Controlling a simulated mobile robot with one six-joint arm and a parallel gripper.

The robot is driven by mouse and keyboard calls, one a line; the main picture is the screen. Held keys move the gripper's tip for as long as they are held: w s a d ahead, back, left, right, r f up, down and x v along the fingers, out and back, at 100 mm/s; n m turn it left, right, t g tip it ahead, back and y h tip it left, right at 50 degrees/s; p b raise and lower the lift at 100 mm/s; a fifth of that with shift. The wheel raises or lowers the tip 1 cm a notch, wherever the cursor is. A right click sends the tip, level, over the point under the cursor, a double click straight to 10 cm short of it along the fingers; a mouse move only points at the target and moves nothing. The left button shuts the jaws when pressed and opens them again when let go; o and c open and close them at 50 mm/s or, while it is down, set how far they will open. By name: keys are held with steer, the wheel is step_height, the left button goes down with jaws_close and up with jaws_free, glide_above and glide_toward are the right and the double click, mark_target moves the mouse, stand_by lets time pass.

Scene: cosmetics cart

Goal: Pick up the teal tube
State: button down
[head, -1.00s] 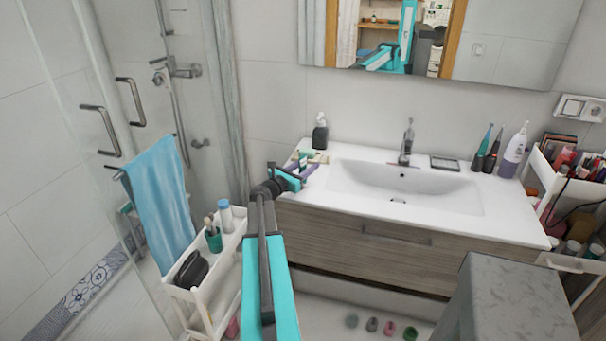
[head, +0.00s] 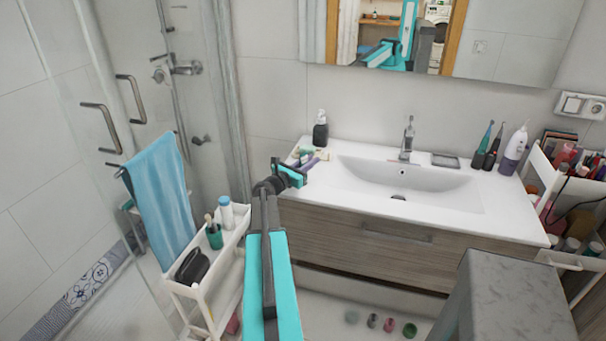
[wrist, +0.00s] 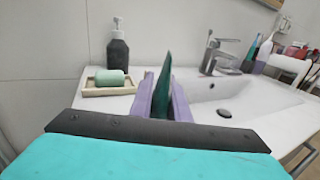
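The teal tube (wrist: 163,88) shows in the wrist view as a dark teal, pointed shape on the left part of the white counter. It stands between the two lavender fingers of my gripper (wrist: 162,100), with its tip rising above them. The fingers are apart on either side of it, and I cannot see them pressing on it. The tube's lower part is hidden behind the dark gripper body. In the head view my gripper (head: 312,163) is at the counter's left end, where the tube is too small to make out surely.
A green soap bar (wrist: 110,77) on a beige dish (wrist: 92,91) and a dark soap dispenser (wrist: 118,50) stand close on the left. The sink basin (head: 395,182) and faucet (head: 407,140) are to the right. A white cart (head: 208,272) stands below left.

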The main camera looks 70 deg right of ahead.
steer(key=shift+r, duration=0.2)
stand_by(0.3)
steer(key=s+a+r+b, duration=0.1)
steer(key=s+a+r, duration=0.1)
steer(key=a, duration=0.4)
steer(key=s+a+r+b, duration=0.2)
steer(key=s+a, duration=0.2)
steer(key=a, duration=0.1)
steer(key=shift+s+a+r, duration=0.3)
steer(key=shift+s+a, duration=0.05)
steer(key=shift+a, duration=0.05)
stand_by(0.3)
steer(key=p, duration=0.3)
steer(key=shift+s+a+r, duration=0.1)
steer(key=shift+s+a, duration=0.15)
steer(key=shift+a, duration=0.1)
steer(key=shift+s+a+p, duration=0.15)
steer(key=shift+a+p, duration=0.15)
steer(key=shift+p, duration=0.85)
steer(key=shift+s+a+p, duration=0.1)
steer(key=shift+a+p, duration=0.15)
steer(key=shift+p, duration=0.55)
steer(key=shift+s+a, duration=0.1)
steer(key=shift+a, duration=0.05)
